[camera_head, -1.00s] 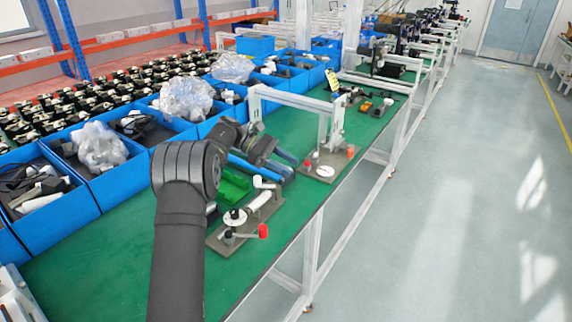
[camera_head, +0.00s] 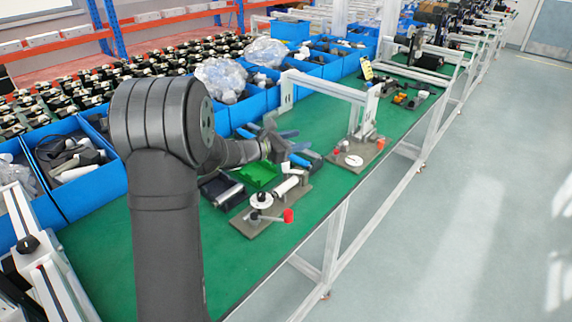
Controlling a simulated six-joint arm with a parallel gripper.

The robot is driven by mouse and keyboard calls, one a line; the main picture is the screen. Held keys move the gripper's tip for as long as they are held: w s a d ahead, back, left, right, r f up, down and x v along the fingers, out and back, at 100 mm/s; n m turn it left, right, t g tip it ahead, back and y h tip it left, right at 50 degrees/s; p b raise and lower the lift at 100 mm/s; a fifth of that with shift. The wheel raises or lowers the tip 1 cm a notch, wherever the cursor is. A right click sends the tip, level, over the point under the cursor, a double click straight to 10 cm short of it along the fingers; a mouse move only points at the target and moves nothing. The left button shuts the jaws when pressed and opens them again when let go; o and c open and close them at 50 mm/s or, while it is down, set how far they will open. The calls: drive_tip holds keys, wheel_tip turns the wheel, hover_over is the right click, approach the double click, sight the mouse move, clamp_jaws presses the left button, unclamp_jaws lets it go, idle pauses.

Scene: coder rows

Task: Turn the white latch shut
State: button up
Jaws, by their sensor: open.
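A grey-brown fixture board (camera_head: 250,229) lies on the green bench near its front edge. It carries a white cylindrical latch part (camera_head: 287,186), a white round disc (camera_head: 261,200) and a lever with a red knob (camera_head: 288,215). I cannot tell how far the latch is turned. My dark arm covers the bench to the left of the board.
A green tray (camera_head: 255,174) lies just behind the board. A second board with a white disc (camera_head: 354,160) stands to the right, under a white frame (camera_head: 325,86). Blue bins (camera_head: 72,193) line the back. The green bench top in front of the bins is partly clear.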

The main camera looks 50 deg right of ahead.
sight(284, 165)
drive_tip(key=w+a+f+n+t+y, duration=0.1)
drive_tip(key=a+f+n+t, duration=0.1)
drive_tip(key=a, duration=0.2)
drive_tip(key=a+f+n+t, duration=0.2)
drive_tip(key=a+t, duration=0.1)
drive_tip(key=a, duration=0.1)
drive_tip(key=w+a+f+n+t+y, duration=0.1)
drive_tip(key=a+f+n+t, duration=0.1)
drive_tip(key=a+n, duration=0.1)
drive_tip(key=shift+w+a+f+t+y, duration=0.3)
drive_tip(key=shift+a+t, duration=0.1)
drive_tip(key=shift+a, duration=0.2)
drive_tip(key=shift+a+f, duration=0.25)
drive_tip(key=shift+a, duration=0.05)
drive_tip(key=x, duration=1.7)
drive_tip(key=shift+w+d, duration=0.15)
drive_tip(key=shift+w, duration=0.05)
drive_tip(key=c, duration=1)
